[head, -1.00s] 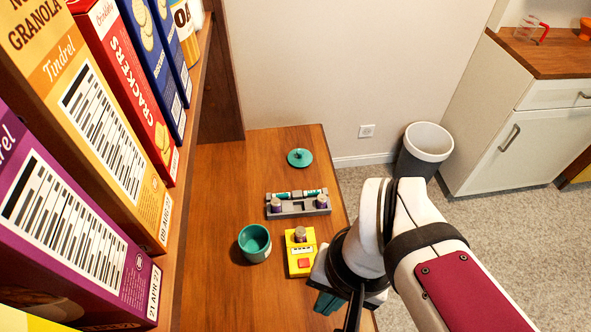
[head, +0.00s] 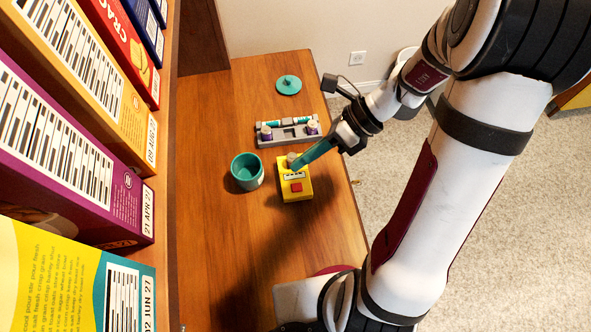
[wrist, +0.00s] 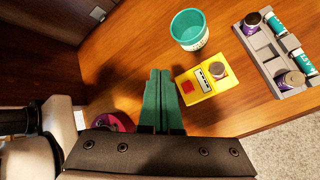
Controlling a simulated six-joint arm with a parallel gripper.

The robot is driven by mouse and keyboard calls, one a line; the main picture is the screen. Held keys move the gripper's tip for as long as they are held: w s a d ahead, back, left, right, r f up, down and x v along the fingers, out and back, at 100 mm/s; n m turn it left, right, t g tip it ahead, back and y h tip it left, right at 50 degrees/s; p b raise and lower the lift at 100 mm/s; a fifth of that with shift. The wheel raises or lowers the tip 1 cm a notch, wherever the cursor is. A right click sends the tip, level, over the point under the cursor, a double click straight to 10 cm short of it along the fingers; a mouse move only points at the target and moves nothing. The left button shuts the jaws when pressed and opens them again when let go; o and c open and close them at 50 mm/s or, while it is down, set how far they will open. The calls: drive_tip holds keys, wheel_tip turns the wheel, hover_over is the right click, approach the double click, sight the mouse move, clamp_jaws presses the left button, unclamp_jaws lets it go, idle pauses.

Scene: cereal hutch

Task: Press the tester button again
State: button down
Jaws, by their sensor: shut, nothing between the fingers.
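The yellow tester (head: 295,180) sits on the wooden surface, with a red button (head: 296,187) at its near end and a pale-topped round cell (head: 292,158) standing at its far end. In the wrist view the tester (wrist: 209,88) lies just right of my fingers, with its red button (wrist: 187,87) beside them. My gripper (head: 297,167) is shut and empty, its teal fingers slanting down toward the tester from the right. The fingertips (wrist: 160,73) also show in the wrist view; they look apart from the button, though their height above it is hard to judge.
A teal cup (head: 247,172) stands left of the tester. A grey holder (head: 290,137) with several cells lies behind it, and a teal lid (head: 288,85) further back. Cereal boxes (head: 70,170) line the shelf at left.

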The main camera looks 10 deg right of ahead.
sight(302, 187)
drive_tip(key=shift+f, duration=4.4)
drive_tip(key=shift+f, duration=0.15)
drive_tip(key=shift+f, duration=0.3)
drive_tip(key=shift+f, duration=0.4)
drive_tip(key=shift+r, duration=0.85)
drive_tip(key=shift+r, duration=0.1)
drive_tip(key=shift+r, duration=2.4)
